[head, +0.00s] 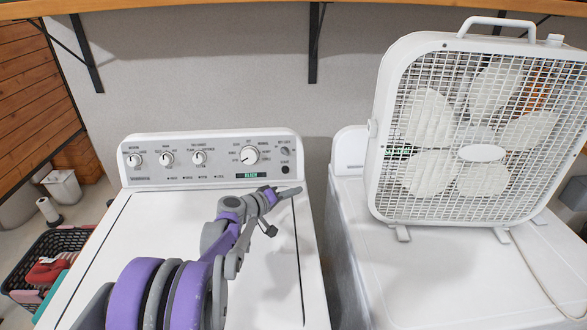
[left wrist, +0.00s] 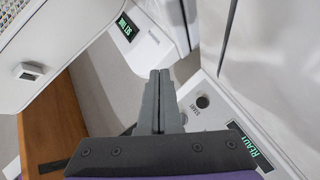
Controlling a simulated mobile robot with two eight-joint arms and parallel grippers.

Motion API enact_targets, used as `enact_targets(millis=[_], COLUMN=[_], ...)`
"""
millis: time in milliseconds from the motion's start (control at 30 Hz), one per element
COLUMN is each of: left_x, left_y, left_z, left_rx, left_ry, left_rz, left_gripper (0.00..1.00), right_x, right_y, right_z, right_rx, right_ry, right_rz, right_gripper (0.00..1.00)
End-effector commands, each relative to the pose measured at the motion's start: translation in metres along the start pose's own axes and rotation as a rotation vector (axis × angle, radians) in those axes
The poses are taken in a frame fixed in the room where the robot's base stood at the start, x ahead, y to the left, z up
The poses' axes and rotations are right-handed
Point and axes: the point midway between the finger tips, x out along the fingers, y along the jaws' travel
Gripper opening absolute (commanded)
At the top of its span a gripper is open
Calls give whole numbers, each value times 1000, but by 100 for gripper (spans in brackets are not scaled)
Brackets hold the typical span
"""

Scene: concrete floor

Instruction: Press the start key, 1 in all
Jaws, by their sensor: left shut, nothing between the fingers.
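The washer's control panel (head: 215,157) stands along the back of the white washer (head: 110,215). The start key (head: 285,170) is a small round black button at the panel's right end. In the left wrist view the start key (left wrist: 203,102) has the word START beside it, to the right of my fingers. A green READY display (head: 251,175) sits on the panel left of the key. My left gripper (head: 296,191) is shut and empty, just in front of the panel and below the key in the head view. Its closed fingers (left wrist: 160,74) look apart from the key. My right gripper is not in view.
Several white dials, such as the large one (head: 249,155), line the panel. A white box fan (head: 395,195) stands on the second machine (head: 350,215) at right, partly hiding its green display (head: 399,151). A basket (head: 22,285) is at lower left. A wooden shelf (head: 220,8) runs above.

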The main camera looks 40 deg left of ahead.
Motion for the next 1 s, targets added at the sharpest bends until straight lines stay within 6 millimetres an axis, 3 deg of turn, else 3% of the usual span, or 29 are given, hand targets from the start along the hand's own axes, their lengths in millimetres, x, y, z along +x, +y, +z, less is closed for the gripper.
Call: enact_targets(millis=[33, 100, 200, 667, 1000], left_x=[-1, -2, -4, -2, 26], left_y=[-12, -20, -26, -28, -49], left_z=[-16, -32, -43, -47, -70], left_rx=[-18, -33, -48, -51, -51], left_ry=[37, 73, 101, 106, 106], left_rz=[14, 31, 46, 50, 50], left_gripper=[0, 0, 0, 0, 0], right_x=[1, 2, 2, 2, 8], right_y=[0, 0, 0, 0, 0], right_z=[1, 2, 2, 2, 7], right_rx=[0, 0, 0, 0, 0], right_ry=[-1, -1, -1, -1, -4], right_rz=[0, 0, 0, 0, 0], right_gripper=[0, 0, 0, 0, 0])
